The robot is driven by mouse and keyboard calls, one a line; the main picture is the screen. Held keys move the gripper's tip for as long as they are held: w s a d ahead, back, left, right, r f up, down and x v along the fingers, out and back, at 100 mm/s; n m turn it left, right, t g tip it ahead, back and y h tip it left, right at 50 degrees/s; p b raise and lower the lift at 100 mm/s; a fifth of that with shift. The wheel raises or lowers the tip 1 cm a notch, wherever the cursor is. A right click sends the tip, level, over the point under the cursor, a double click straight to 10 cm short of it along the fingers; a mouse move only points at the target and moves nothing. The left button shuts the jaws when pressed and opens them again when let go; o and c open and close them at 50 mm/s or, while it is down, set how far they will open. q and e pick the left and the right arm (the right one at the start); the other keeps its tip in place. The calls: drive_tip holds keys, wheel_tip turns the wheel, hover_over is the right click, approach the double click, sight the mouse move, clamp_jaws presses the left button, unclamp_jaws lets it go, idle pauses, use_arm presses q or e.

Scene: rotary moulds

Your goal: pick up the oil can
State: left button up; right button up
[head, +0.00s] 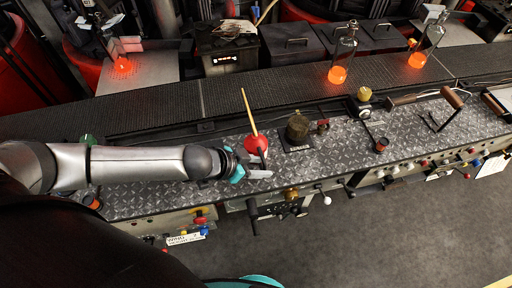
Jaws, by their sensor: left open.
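The oil can (256,145) is red with a long thin yellow spout that points up and to the left. It stands on the diamond-plate bench top (350,158). My left gripper (262,164) is open, its grey fingers pointing right, close to the can. One finger lies just in front of the can; the other is partly hidden beside it. I cannot tell whether the fingers touch the can. My right gripper is not in view; only a teal edge of my own body shows at the bottom.
A dark round block (298,129) stands right of the can. A brass knob (364,94) and a wooden-handled tool (452,97) are farther right. Behind runs a dark belt (270,90) carrying glowing bottles (341,60). Knobs and levers line the bench front.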

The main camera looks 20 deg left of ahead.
use_arm(q)
drive_tip(key=shift+x, duration=2.75)
drive_tip(key=shift+s+d, duration=0.1)
clamp_jaws()
drive_tip(key=shift+r, duration=0.15)
